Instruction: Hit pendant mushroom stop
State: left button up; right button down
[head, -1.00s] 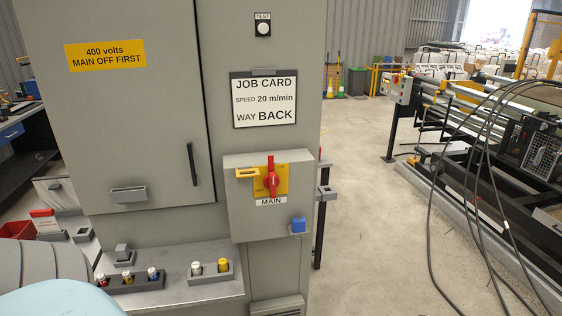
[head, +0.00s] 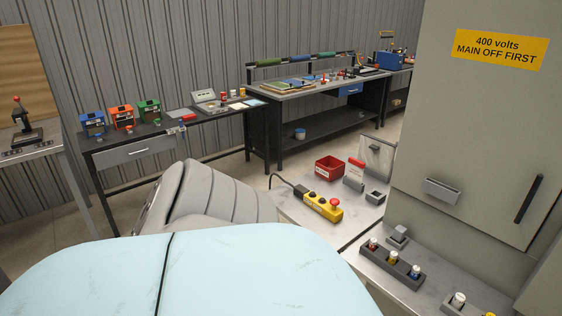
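The yellow pendant (head: 322,206) lies on a grey bench top right of the picture's middle. Its red mushroom stop (head: 334,203) is at the end nearer the cabinet. Black buttons show along its body, and a black cable leaves its far end. Neither of my grippers is in the head view. A large pale-blue rounded surface and a grey ribbed part, probably of my own body, fill the lower left and middle. Nothing covers the pendant.
A grey cabinet (head: 478,130) stands at right, beside a shelf with a fuse holder (head: 392,262). A red bin (head: 329,167) sits behind the pendant. Workbenches (head: 160,134) line the wall at the back. Floor shows between them and the pendant's bench.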

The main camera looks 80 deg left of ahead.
aim_at(335, 202)
jog(key=u, duration=2.25)
